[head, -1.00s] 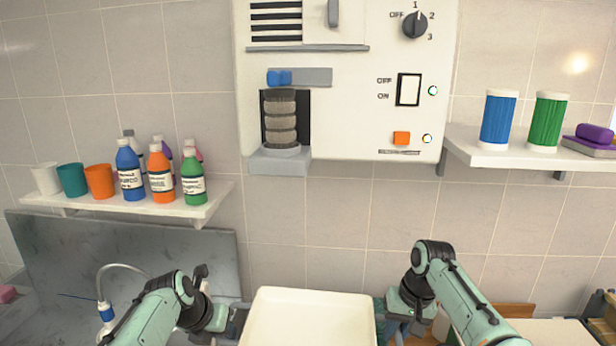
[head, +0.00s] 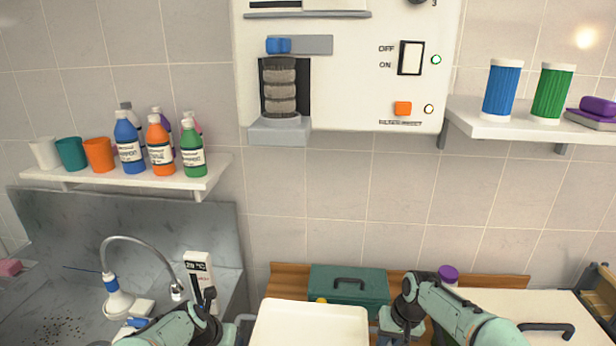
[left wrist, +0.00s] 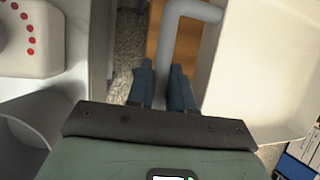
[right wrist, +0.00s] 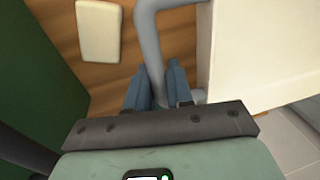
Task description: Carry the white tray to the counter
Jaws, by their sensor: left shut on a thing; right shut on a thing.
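The white tray (head: 310,325) is at the bottom middle of the head view, between my two grippers, and its near part is cut off. My left gripper (left wrist: 165,90) is shut on the tray's grey left handle (left wrist: 180,35). My right gripper (right wrist: 157,90) is shut on the grey right handle (right wrist: 148,40). The tray's sides also show in the left wrist view (left wrist: 255,80) and the right wrist view (right wrist: 265,55). Its bare inside shows no load. The wooden counter (head: 505,281) runs along the wall behind the tray.
A green toolbox (head: 348,290) stands on the counter behind the tray, with a purple-capped container (head: 448,274) to its right. A white panel with a black handle (head: 545,327) lies farther right. A metal sink with a faucet (head: 140,246) is at left. Shelves hang above.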

